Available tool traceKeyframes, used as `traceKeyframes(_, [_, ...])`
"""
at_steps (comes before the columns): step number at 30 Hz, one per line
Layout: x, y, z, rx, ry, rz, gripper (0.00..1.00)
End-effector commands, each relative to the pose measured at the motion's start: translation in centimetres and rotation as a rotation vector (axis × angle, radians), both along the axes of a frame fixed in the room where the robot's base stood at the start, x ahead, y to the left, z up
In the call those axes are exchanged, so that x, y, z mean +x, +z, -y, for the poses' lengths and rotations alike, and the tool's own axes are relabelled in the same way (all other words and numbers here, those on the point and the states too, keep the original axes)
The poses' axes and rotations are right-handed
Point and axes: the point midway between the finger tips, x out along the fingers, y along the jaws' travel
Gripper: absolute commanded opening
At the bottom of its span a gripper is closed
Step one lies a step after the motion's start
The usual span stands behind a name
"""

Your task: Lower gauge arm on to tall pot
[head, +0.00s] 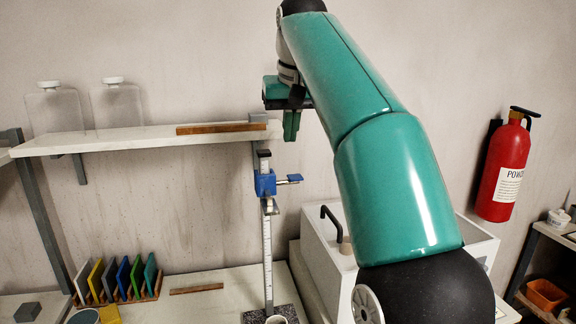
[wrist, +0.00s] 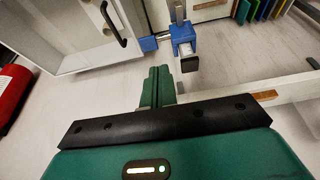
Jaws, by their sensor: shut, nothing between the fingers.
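The height gauge has an upright steel scale (head: 267,245) on a speckled base (head: 255,317). A blue slider (head: 265,183) sits high on the scale, with a blue-ended knob (head: 290,179) to its right. A short grey arm (head: 271,207) shows just below it. The slider also shows in the wrist view (wrist: 182,33). A round pale rim (head: 277,320), perhaps the tall pot, is cut off by the bottom edge below the arm. My gripper (head: 291,137) is shut and empty, above and right of the slider, apart from it. Its fingers also show in the wrist view (wrist: 160,72).
A wall shelf (head: 120,142) with two clear bottles and a wooden strip ends close to my gripper. Coloured tiles (head: 118,280) stand in a rack on the bench. A white open box (head: 325,250) with a black handle stands right of the gauge.

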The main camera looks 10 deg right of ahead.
Motion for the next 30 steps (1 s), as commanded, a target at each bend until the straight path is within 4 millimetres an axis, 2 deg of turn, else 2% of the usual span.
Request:
traceKeyframes(9, [1.9, -5.3, 0.1, 0.0, 0.001, -0.003, 0.0])
traceKeyframes(15, [2.4, -7.7, 0.2, 0.0, 0.001, -0.001, 0.0])
traceKeyframes(20, [2.6, -8.5, 0.1, 0.0, 0.001, 0.001, 0.0])
traceKeyframes(30, [2.6, -8.6, 0.1, 0.0, 0.001, 0.001, 0.0])
